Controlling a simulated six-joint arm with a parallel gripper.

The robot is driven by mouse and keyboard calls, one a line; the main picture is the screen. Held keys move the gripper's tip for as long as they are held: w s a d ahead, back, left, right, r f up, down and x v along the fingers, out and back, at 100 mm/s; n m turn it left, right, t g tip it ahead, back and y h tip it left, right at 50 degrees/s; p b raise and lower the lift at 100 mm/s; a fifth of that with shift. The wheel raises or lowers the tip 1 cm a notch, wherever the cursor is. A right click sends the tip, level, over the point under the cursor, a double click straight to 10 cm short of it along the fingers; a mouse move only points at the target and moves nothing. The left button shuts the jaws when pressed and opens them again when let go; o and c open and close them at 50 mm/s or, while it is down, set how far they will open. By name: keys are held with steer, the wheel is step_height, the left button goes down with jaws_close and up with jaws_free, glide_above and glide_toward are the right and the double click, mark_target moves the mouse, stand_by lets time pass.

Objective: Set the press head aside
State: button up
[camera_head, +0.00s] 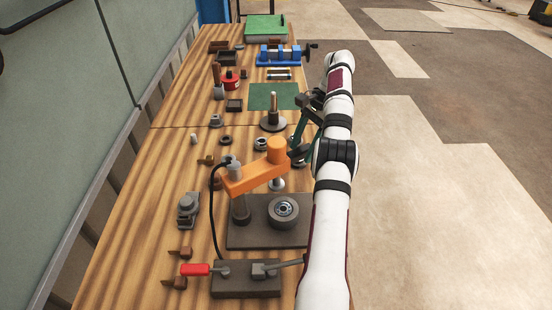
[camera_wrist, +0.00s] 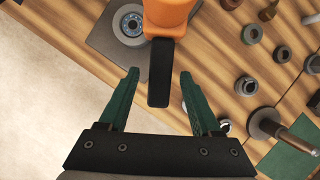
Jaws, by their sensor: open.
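The orange press head (camera_head: 262,168) sits on a grey column above a dark base plate (camera_head: 240,238). A silver ram (camera_head: 277,185) shows under its right end. In the wrist view the orange end (camera_wrist: 168,18) is at the top centre, and a black bar (camera_wrist: 160,75) reaches from it toward my palm. My gripper (camera_wrist: 158,74) is open, with one green finger on each side of the bar and a visible gap on both sides. In the head view my gripper (camera_head: 297,148) is at the head's right end, partly hidden by my arm.
A round part with a bearing-like centre (camera_head: 283,211) sits on the base plate. A flanged spindle (camera_head: 273,122), a green mat (camera_head: 272,95) and several small parts stand behind. The table's left side has bare patches.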

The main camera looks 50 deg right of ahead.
steer(key=shift+s+r, duration=0.1)
steer(key=shift+s, duration=0.35)
steer(key=s+a+m+t+h, duration=0.1)
steer(key=s+a+m+t, duration=0.1)
steer(key=s+a+m, duration=0.5)
steer(key=s+d+f+v, duration=0.1)
steer(key=d+v, duration=0.1)
steer(key=v, duration=1.4)
steer(key=w+a+n+g, duration=0.1)
steer(key=a+n, duration=0.5)
steer(key=a, duration=0.8)
steer(key=w+a+n+g, duration=0.1)
steer(key=w+a+n, duration=0.3)
steer(key=a, duration=1)
steer(key=n, duration=0.2)
steer(key=shift+w+n+g, duration=0.3)
steer(key=shift+w, duration=0.05)
steer(key=shift+a, duration=0.1)
